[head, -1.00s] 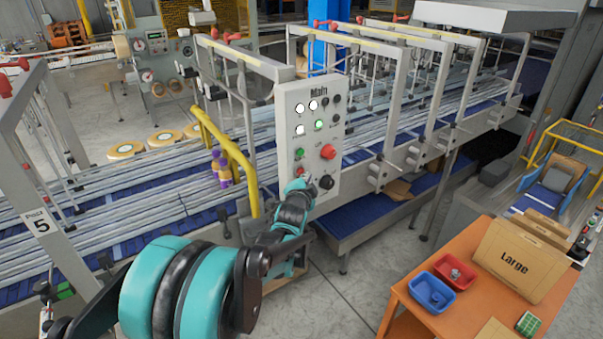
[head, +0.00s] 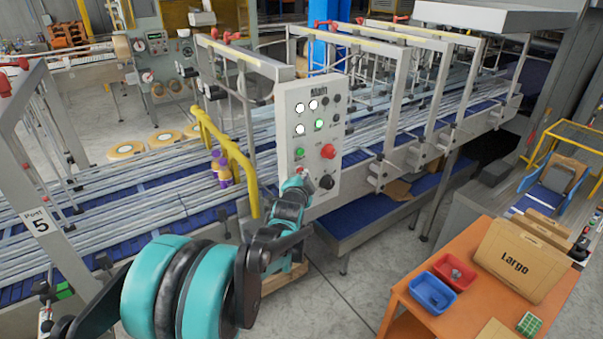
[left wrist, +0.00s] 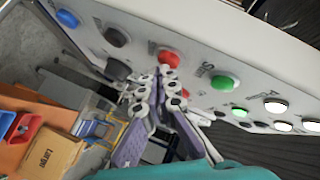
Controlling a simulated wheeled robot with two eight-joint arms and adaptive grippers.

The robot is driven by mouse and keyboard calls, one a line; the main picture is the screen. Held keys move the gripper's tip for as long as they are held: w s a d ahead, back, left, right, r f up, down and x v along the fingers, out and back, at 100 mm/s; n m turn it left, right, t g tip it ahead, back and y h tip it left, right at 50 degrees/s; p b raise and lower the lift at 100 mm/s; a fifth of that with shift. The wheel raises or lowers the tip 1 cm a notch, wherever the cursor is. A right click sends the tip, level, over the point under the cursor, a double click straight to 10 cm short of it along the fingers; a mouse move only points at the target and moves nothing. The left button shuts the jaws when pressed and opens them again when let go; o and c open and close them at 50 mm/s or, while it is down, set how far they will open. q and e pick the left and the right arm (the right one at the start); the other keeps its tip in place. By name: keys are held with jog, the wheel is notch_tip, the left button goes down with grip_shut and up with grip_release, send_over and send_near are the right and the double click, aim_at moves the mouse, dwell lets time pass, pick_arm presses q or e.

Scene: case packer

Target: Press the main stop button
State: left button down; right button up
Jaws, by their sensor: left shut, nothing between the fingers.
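The grey control panel marked "Main" (head: 290,105) stands beside the conveyor in the head view. A small red button sits low on its left column, below a green button (head: 299,152), and is mostly covered by my left gripper (head: 299,178). In the left wrist view the red button (left wrist: 170,57) shows right at my left gripper's fingertips (left wrist: 166,72), between a black button (left wrist: 116,37) and the green "Start" button (left wrist: 223,82). My left gripper is shut and empty. I cannot tell whether its tips touch the red button. My right gripper is not in view.
A larger red mushroom button (head: 328,151) and a black knob (head: 327,182) are close by on the panel's right side. A yellow rail (head: 240,165) stands left of the panel. An orange table (head: 440,320) with a red and a blue bin is at the right.

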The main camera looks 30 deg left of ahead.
pick_arm(q)
jog(key=shift+w+a, duration=0.1)
jog(key=shift+a, duration=0.2)
jog(key=shift+d, duration=0.1)
dwell(0.5)
jog(key=shift+s+d, duration=0.35)
jog(key=shift+d, duration=0.4)
jog(key=d, duration=0.1)
jog(key=s+d, duration=0.1)
jog(key=d, duration=0.1)
jog(key=s+d, duration=0.1)
jog(key=shift+d, duration=0.35)
dwell(0.6)
jog(key=s+d+f+n+g+h+b, duration=0.2)
jog(key=s+d+f+b, duration=0.4)
jog(key=f, duration=0.5)
jog(key=s+d+f+n+g+h+b, duration=0.2)
jog(key=s+d+f+b, duration=0.5)
jog(key=s+f+b, duration=0.4)
jog(key=s+d+f+n+g+h+b, duration=0.2)
jog(key=s+d+f+b, duration=0.4)
jog(key=f, duration=0.7)
jog(key=s+n+g+b, duration=0.1)
jog(key=s+b, duration=0.1)
jog(key=s, duration=0.2)
jog(key=shift+d+b, duration=0.4)
